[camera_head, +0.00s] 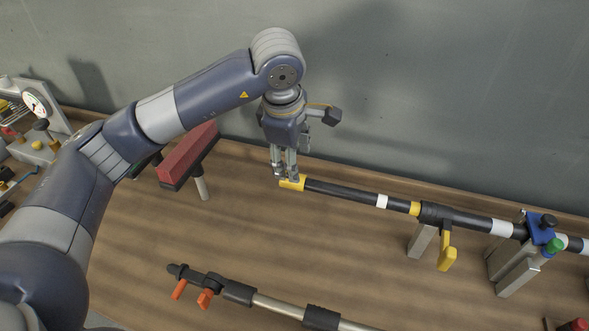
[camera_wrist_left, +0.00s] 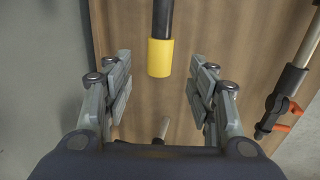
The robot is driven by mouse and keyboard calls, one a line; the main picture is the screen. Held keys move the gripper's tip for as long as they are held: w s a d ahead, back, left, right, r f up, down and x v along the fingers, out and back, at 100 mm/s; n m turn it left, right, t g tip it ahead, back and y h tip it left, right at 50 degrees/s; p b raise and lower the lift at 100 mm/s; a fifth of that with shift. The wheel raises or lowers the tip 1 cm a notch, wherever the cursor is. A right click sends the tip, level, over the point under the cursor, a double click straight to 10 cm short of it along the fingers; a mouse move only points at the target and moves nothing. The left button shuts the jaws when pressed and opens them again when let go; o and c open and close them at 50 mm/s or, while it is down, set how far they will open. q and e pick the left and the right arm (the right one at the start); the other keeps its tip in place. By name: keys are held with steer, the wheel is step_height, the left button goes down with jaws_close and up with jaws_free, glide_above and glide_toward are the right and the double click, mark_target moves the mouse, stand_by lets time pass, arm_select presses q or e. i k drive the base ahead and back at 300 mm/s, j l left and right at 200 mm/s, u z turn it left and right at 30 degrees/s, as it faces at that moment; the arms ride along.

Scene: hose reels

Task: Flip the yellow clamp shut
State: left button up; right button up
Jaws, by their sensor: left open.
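The yellow clamp lever (camera_head: 446,256) hangs down at an angle from a black fitting on a dark pole (camera_head: 341,190) at the right of the head view. A yellow cap (camera_head: 294,184) forms the pole's left end. My left gripper (camera_head: 284,178) is over that cap, well left of the clamp lever. In the left wrist view the fingers (camera_wrist_left: 160,95) are spread, with the yellow cap (camera_wrist_left: 159,58) between and ahead of them, touching neither. The clamp lever does not show in that view. My right gripper is not in view.
Grey blocks (camera_head: 421,241) and a blue clamp (camera_head: 541,228) hold the pole. A second pole (camera_head: 277,304) with orange levers (camera_head: 206,298) lies in front. A red block (camera_head: 188,153) on a post stands left of the gripper. A grey wall (camera_head: 480,90) rises behind.

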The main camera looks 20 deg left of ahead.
mark_target(448, 254)
steer(key=k, duration=2)
